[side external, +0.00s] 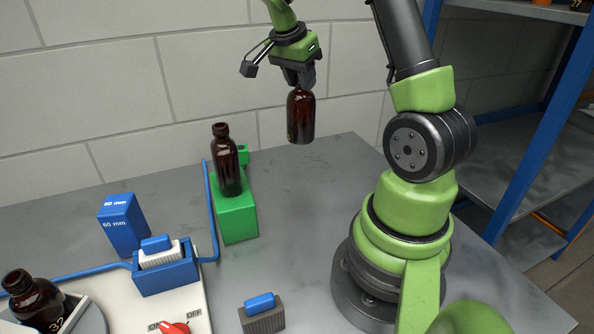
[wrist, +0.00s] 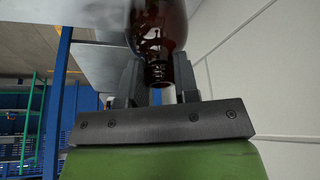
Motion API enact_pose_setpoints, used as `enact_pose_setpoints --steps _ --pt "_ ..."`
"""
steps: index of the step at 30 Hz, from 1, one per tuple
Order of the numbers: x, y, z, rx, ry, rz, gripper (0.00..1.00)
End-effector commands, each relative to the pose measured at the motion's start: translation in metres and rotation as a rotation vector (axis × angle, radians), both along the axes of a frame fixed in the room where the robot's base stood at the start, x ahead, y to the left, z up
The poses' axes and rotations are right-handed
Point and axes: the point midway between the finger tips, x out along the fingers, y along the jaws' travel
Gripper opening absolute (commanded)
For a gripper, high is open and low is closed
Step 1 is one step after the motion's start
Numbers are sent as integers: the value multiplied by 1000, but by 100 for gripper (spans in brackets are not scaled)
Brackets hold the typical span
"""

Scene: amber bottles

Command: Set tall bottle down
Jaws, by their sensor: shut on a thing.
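A dark amber bottle (side external: 301,118) hangs upright below my gripper (side external: 299,80) in the side view, in the air above the back of the grey table. My gripper is shut on its neck. In the wrist view the bottle (wrist: 158,22) sits between the two fingers of my gripper (wrist: 158,85), its threaded neck showing. A second amber bottle (side external: 228,165) stands upright on a green block (side external: 237,219), left of the held bottle. A third amber bottle (side external: 34,300), shorter and wider with a number on it, is at the lower left. Which one counts as tall is hard to tell.
A blue 60 mm block (side external: 123,224), a blue holder (side external: 166,272) and a grey block with a blue top (side external: 262,314) stand at the front left. A panel has a red switch (side external: 174,328). A blue rail (side external: 211,213) runs beside the green block. The table (side external: 306,190) right of it is bare.

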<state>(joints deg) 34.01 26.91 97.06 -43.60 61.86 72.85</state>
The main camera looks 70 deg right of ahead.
Motion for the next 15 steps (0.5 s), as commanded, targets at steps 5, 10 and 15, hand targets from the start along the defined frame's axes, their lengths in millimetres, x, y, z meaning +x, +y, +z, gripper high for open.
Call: enact_pose_setpoints --steps 5,10,15 --pt "9 27 -4 -12 4 -22 0" --pt "9 30 -36 -11 8 -27 0" --pt "10 29 -59 -14 4 -28 0"
